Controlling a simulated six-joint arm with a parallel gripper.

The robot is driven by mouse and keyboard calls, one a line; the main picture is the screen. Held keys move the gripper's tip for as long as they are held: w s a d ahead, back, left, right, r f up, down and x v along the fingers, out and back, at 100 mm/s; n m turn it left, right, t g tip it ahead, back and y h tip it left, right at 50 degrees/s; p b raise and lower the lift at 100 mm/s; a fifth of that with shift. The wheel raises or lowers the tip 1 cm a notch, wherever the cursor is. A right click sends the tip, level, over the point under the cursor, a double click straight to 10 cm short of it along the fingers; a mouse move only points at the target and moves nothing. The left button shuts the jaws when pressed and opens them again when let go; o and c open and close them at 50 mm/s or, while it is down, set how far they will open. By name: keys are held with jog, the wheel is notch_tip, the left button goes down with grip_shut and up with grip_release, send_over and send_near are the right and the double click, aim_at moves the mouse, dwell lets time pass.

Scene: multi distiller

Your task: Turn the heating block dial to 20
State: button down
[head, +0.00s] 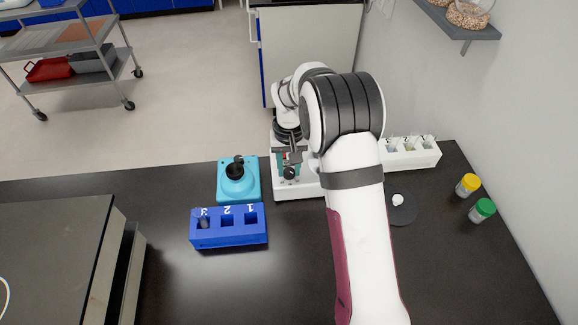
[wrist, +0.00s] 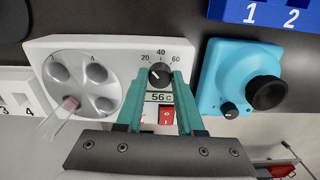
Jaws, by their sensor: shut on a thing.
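The white heating block (wrist: 120,50) lies under my gripper. It also shows in the head view (head: 307,191), partly hidden by my arm. Its round black dial (wrist: 160,75) sits below the marks 20, 40 and 60. The dial's white pointer mark is small, and its exact setting is hard to read. The display (wrist: 160,97) below the dial reads 56 C. My gripper (wrist: 160,82) has its teal fingers on both sides of the dial, shut on it. A red switch (wrist: 166,116) shows between the fingers.
A tube with a pink part (wrist: 62,112) stands by the block's round wells. A turquoise mixer (head: 238,184) is close beside the block, with a blue numbered rack (head: 230,237) nearby. A white rack (head: 412,157) and jars with yellow (head: 468,185) and green (head: 482,210) lids stand right.

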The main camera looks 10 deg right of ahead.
aim_at(289, 171)
jog(key=shift+w+n, duration=0.1)
jog(key=shift+n, duration=0.3)
jog(key=c, duration=0.5)
grip_release()
notch_tip(289, 171, up, 16)
jog(key=shift+f, duration=0.1)
